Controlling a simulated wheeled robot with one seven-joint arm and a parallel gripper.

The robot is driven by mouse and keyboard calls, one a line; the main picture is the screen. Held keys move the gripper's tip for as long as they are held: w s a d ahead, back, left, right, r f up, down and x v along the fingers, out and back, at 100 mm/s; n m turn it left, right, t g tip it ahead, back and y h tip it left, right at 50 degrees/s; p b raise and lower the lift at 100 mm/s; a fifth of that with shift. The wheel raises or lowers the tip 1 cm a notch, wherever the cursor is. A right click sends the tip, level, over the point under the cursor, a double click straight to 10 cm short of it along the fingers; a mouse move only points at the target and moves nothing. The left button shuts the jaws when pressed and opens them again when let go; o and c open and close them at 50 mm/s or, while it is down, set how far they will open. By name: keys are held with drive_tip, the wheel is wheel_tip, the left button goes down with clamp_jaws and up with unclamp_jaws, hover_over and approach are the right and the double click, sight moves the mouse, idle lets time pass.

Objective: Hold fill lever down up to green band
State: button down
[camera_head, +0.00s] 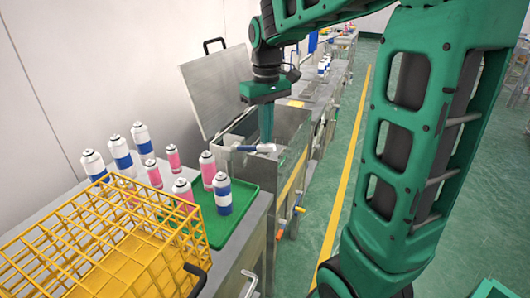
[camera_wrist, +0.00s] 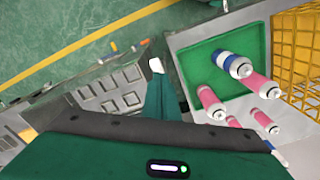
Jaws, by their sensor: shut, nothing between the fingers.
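My gripper (camera_head: 266,138) is shut and points down over an open metal tank (camera_head: 290,122). Its green fingers also show in the wrist view (camera_wrist: 157,80), with nothing between them. A short white-and-blue horizontal piece (camera_head: 262,147) lies at the fingertips over the tank's near side. A white end (camera_wrist: 156,65) shows just past the fingertips in the wrist view. I cannot tell for sure whether this piece is the fill lever, or whether the fingers touch it. No green band can be made out.
The tank's lid (camera_head: 213,92) stands open behind. A green tray (camera_head: 240,200) with spray cans and a yellow wire basket (camera_head: 110,245) stand on the bench at left. Several white-capped cans (camera_head: 121,152) stand behind them. The aisle with its yellow line (camera_head: 345,180) is free.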

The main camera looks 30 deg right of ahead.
sight(266, 146)
drive_tip(key=shift+f, duration=0.15)
idle(0.3)
drive_tip(key=shift+f, duration=3)
idle(4.4)
